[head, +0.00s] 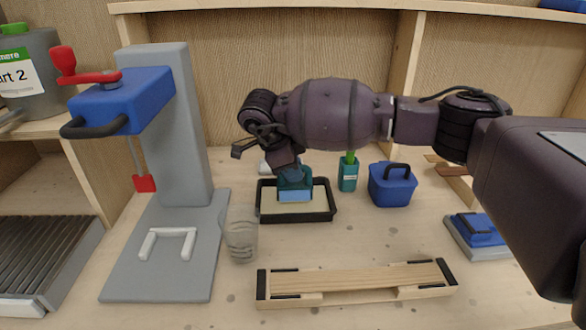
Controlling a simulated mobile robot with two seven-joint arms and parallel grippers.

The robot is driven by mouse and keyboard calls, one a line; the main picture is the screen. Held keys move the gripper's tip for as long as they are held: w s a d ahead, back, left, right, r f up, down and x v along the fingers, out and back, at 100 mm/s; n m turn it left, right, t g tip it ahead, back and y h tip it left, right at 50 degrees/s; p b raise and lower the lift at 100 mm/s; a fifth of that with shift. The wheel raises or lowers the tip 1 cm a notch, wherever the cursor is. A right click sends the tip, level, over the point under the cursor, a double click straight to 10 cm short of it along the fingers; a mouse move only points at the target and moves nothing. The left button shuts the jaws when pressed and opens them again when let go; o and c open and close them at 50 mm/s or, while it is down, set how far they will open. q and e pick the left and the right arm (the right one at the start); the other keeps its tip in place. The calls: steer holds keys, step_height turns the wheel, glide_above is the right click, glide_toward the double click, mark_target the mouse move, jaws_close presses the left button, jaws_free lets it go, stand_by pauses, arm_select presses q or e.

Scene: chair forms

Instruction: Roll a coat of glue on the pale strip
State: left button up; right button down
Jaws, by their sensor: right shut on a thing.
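The pale strip (355,278) lies across the front of the bench, between dark end pieces. A shallow black tray (327,213) with a cream-coloured filling stands behind it. My right gripper (291,172) reaches down over the tray from the right. It is shut on a teal tool with a light blue lower part (294,195), seemingly the glue roller, which is at the cream filling; I cannot tell whether it touches. The gripper's fingers are partly hidden by my wrist. My left gripper is not in view.
A blue-topped block (478,231) sits further right.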

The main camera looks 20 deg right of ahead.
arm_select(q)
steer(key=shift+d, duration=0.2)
arm_select(e)
steer(key=shift+f, duration=0.1)
steer(key=shift+r+p, duration=0.7)
steer(key=shift+r, duration=1.35)
steer(key=shift+r+p, duration=0.6)
steer(key=shift+r, duration=1)
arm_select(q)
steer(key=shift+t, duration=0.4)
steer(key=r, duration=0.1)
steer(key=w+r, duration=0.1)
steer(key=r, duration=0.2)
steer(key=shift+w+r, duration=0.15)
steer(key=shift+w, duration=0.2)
arm_select(e)
steer(key=shift+f, duration=0.1)
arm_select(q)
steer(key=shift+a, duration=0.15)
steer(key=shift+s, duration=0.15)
